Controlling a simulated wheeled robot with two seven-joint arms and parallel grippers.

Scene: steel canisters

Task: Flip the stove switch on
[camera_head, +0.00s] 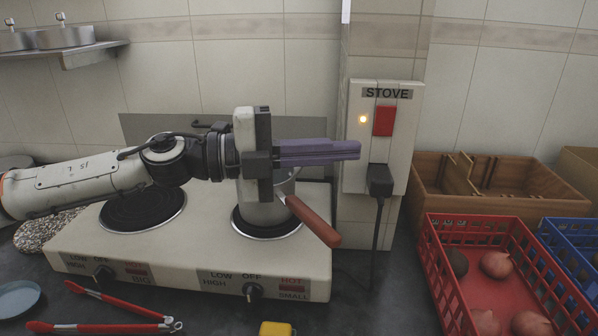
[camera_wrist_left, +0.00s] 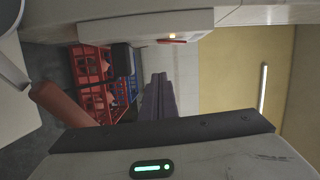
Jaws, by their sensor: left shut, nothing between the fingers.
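The stove switch (camera_head: 384,121) is a red rocker on a white wall box (camera_head: 407,150) labelled STOVE. A small amber light (camera_head: 363,119) glows beside it. My left gripper (camera_head: 358,150) is shut and empty, its purple fingers pointing right. In the head view the fingertips show left of and below the switch, near the box's left edge; I cannot tell if they touch it. In the left wrist view the shut fingers (camera_wrist_left: 157,80) point up the picture towards the box (camera_wrist_left: 145,27), and the switch (camera_wrist_left: 172,41) shows as a thin red edge.
The white stove (camera_head: 160,262) has two burners; a steel pot (camera_head: 262,213) with a red-brown handle (camera_head: 312,221) stands on the right one, under my gripper. A black plug (camera_head: 379,180) sits below the switch. A red crate (camera_head: 437,275) of onions and a wooden box (camera_head: 425,176) stand right.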

